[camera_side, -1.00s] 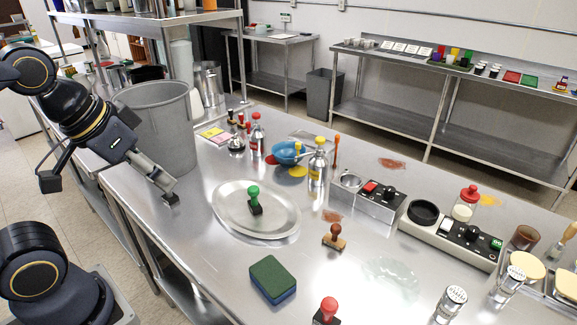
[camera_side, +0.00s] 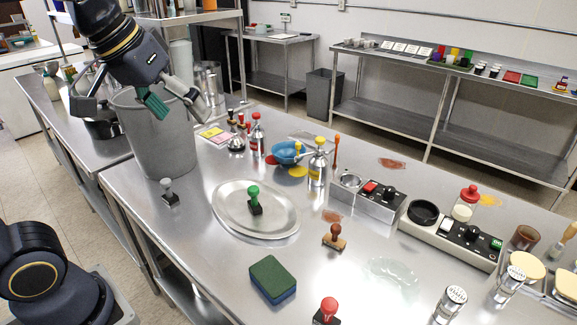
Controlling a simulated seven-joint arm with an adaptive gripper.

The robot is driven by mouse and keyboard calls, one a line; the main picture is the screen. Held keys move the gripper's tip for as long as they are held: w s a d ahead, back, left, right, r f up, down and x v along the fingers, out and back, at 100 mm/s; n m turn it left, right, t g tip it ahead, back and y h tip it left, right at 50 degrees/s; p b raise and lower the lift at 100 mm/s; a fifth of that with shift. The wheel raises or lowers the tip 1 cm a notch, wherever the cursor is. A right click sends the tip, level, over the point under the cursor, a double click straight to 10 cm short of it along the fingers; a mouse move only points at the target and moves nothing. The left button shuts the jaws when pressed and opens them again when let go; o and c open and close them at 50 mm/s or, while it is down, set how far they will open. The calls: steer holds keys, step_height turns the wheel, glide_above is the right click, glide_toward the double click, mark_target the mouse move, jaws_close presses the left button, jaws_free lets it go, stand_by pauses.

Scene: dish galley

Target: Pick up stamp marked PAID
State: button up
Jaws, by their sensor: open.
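No PAID marking is legible on any stamp. A grey-handled stamp (camera_side: 169,193) stands near the table's left edge. A green-handled stamp (camera_side: 254,201) stands on the oval metal tray (camera_side: 284,220). A brown wooden stamp (camera_side: 334,238) is right of the tray, and a red-handled stamp (camera_side: 327,311) is at the front edge of the picture. Several smaller stamps (camera_side: 241,125) stand at the back. My gripper (camera_side: 142,105) is open over the grey bin, above the grey-handled stamp and apart from it. A green piece shows between its fingers; I cannot tell what it is.
The tall grey bin (camera_side: 158,150) stands close behind the grey-handled stamp. A metal bottle (camera_side: 317,170), a blue bowl (camera_side: 287,153) and a switch box (camera_side: 368,198) are farther back. A green-and-blue sponge (camera_side: 272,279) lies in front. The table left of the sponge is clear.

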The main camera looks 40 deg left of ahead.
steer(key=w+d+r+g, duration=0.1)
steer(key=w+d+r, duration=0.15)
steer(key=w, duration=0.55)
steer(key=g, duration=0.5)
glide_above(335, 236)
steer(key=w+a, duration=0.1)
step_height(335, 236, down, 32)
steer(key=shift+w+a+f, duration=0.1)
steer(key=shift+w+a, duration=0.05)
steer(key=shift+s+d+f, duration=0.1)
steer(key=shift+d+f, duration=0.1)
steer(key=shift+f, duration=0.8)
steer(key=shift+s+d+f, duration=0.15)
steer(key=shift+f, duration=0.8)
steer(key=shift+s+d+f, duration=0.1)
steer(key=shift+d+f, duration=0.1)
steer(key=shift+f, duration=0.8)
steer(key=c, duration=1.1)
